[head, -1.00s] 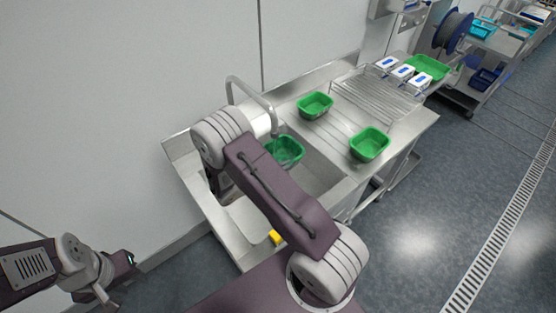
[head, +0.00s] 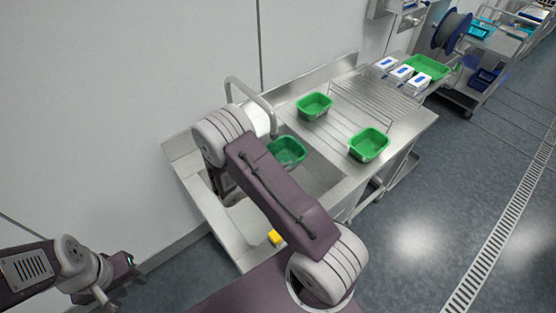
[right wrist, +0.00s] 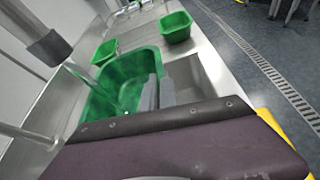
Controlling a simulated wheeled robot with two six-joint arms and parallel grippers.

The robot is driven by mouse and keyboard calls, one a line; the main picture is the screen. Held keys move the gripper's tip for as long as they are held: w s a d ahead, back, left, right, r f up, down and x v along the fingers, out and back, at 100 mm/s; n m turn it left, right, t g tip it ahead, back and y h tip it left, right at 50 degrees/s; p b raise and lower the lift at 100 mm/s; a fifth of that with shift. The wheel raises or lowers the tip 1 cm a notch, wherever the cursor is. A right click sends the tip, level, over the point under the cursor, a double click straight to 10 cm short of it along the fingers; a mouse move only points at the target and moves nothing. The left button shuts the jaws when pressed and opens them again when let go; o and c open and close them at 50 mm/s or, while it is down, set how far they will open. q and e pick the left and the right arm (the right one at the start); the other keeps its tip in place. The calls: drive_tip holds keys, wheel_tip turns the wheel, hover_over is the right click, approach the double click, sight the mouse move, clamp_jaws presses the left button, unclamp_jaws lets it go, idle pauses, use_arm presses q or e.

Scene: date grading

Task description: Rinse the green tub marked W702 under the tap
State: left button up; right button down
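A green tub (head: 289,152) hangs in or over the sink basin, below the tap (head: 262,98). It also shows large in the right wrist view (right wrist: 122,72), with the dark tap mouth (right wrist: 48,47) above its left side. A faint pale streak runs from the tap mouth towards the tub. My right gripper (right wrist: 158,93) has its grey fingers at the tub's near right rim, one on each side of the wall, and appears shut on it. My arm hides this gripper in the head view. My left gripper (head: 105,292) is far left, away from the sink. No W702 marking is readable.
Two more green tubs stand on the steel counter, one at the back (head: 314,106) and one at the right (head: 369,145). A wire rack (head: 375,97) lies beyond them, with white boxes (head: 404,72) and a green tray (head: 428,67) further off. A yellow object (head: 275,237) is near the sink front.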

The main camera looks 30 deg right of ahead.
drive_tip(key=s+d+p, duration=0.1)
drive_tip(key=s, duration=1.2)
drive_tip(key=shift+s, duration=0.15)
